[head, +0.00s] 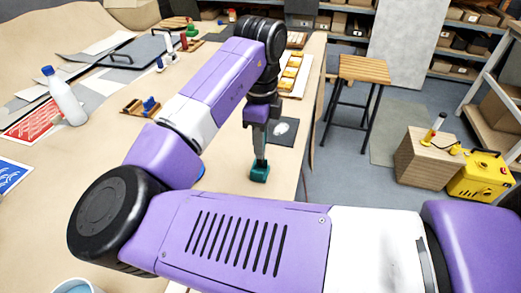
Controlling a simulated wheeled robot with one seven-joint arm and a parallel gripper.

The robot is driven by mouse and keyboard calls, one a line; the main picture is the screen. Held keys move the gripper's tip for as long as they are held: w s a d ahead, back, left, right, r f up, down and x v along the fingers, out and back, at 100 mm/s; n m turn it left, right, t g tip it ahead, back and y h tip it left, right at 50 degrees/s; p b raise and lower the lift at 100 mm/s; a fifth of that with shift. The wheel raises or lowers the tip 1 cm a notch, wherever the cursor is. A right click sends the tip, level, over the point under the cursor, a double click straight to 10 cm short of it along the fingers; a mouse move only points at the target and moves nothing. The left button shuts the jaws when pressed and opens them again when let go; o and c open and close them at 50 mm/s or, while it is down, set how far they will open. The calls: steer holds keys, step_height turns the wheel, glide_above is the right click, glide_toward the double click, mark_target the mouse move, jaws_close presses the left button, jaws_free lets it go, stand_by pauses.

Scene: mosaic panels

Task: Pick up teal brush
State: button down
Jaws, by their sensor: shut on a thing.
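A small teal block-like thing (260,171), which I take as the teal brush, is at the tip of my gripper (259,160). The gripper points down over the wooden table and is shut on the teal thing. The fingers are small in this view and partly merge with it. The teal thing is at or just above the tabletop near the table's right edge; I cannot tell whether it touches. My purple and white arm hides part of the table's middle.
A dark mat with a white oval (283,131) lies just behind the gripper. A tray of yellow blocks (291,75) is further back. A white bottle (64,97) stands at the left. A wooden stool (364,70) and a yellow case (482,176) are on the floor at the right.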

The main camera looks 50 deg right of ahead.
step_height(320, 180, up, 15)
steer(key=shift+r, duration=0.2)
stand_by(2.6)
